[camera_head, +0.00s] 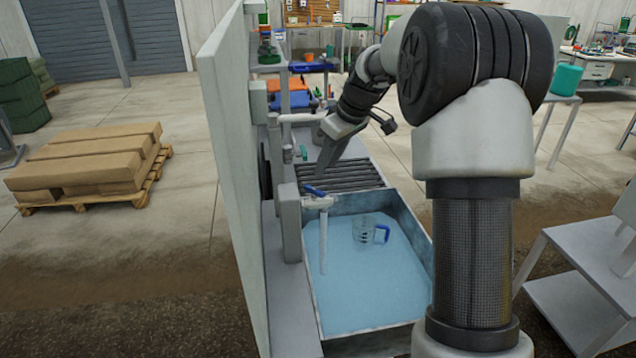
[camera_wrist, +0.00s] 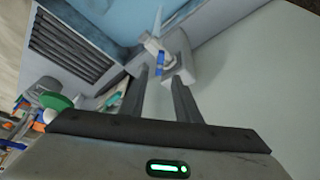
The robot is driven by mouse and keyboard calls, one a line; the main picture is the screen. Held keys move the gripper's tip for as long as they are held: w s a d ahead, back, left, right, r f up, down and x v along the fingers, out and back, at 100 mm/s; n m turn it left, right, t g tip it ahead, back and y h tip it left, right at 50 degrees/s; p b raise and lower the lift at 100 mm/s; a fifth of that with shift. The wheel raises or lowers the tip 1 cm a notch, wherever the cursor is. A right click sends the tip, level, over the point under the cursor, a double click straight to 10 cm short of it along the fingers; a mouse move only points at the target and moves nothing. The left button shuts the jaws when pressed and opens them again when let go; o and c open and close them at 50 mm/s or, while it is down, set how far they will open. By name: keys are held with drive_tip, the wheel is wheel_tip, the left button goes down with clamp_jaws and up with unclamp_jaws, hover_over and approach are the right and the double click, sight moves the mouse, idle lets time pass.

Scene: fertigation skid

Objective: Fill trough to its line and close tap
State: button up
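The trough (camera_head: 414,232) is a grey rectangular basin holding light blue water (camera_head: 375,285); no fill line can be made out. The white tap (camera_head: 318,203) with a blue lever (camera_head: 314,190) is at the trough's left wall. A pale vertical streak, apparently running water, drops from its spout into the trough. My gripper (camera_head: 322,165) is above and just behind the tap. In the wrist view, my gripper's fingers (camera_wrist: 160,80) are apart and empty, with the blue lever (camera_wrist: 159,64) just beyond their tips; contact cannot be told.
A clear jug (camera_head: 365,232) with a blue handle is in the trough. A slatted grate (camera_head: 345,177) adjoins its far end. A tall pale panel (camera_head: 232,170) stands left. A grey stand (camera_head: 575,300) is at right.

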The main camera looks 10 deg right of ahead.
sight(315, 189)
drive_tip(key=x, duration=0.8)
drive_tip(key=shift+w+a+f+p, duration=0.1)
drive_tip(key=shift+w+f+p, duration=0.05)
drive_tip(key=shift+f+p, duration=0.15)
clamp_jaws()
